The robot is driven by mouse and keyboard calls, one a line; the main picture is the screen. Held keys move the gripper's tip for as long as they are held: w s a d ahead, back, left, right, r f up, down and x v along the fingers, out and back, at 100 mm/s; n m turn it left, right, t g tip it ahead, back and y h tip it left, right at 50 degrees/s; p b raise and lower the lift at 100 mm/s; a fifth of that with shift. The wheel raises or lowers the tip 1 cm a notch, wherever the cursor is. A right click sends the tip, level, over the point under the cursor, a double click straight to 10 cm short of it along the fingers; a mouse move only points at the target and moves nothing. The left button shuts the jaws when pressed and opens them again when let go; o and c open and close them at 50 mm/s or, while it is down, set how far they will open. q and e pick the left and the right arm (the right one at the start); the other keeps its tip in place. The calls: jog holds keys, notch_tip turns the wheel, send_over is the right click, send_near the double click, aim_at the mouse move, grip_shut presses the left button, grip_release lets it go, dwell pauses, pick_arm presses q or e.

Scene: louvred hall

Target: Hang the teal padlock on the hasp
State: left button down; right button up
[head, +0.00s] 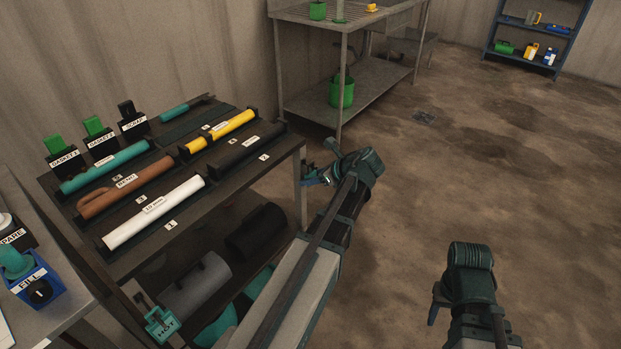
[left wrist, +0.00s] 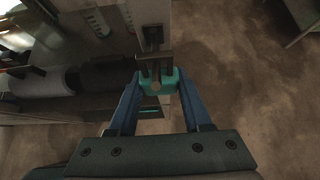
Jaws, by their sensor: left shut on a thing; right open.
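The teal padlock (left wrist: 158,84) is between the fingers of my left gripper (left wrist: 158,100) in the left wrist view, with its grey shackle pointing up the picture. A dark metal fitting, apparently the hasp (left wrist: 151,38), is on a pale post just beyond the shackle. I cannot tell whether the shackle passes through it. In the head view my left gripper (head: 322,178) is beside the rack's right post, and the padlock is hardly visible there. My right gripper (head: 440,302) is open and empty over bare floor, its fingers partly hidden.
The rack (head: 258,178) holds labelled tubes on top and rolls below. A side table with a blue FILL box (head: 38,290) stands at left. A metal bench (head: 380,85) stands behind; the floor at right is clear.

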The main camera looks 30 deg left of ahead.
pick_arm(q)
jog(key=shift+r+p, duration=0.5)
jog(key=shift+r, duration=0.15)
jog(key=shift+d, duration=0.15)
jog(key=d, duration=0.9)
jog(key=shift+s, duration=0.4)
dwell(0.3)
notch_tip(320, 180, up, 19)
jog(key=p, duration=1.9)
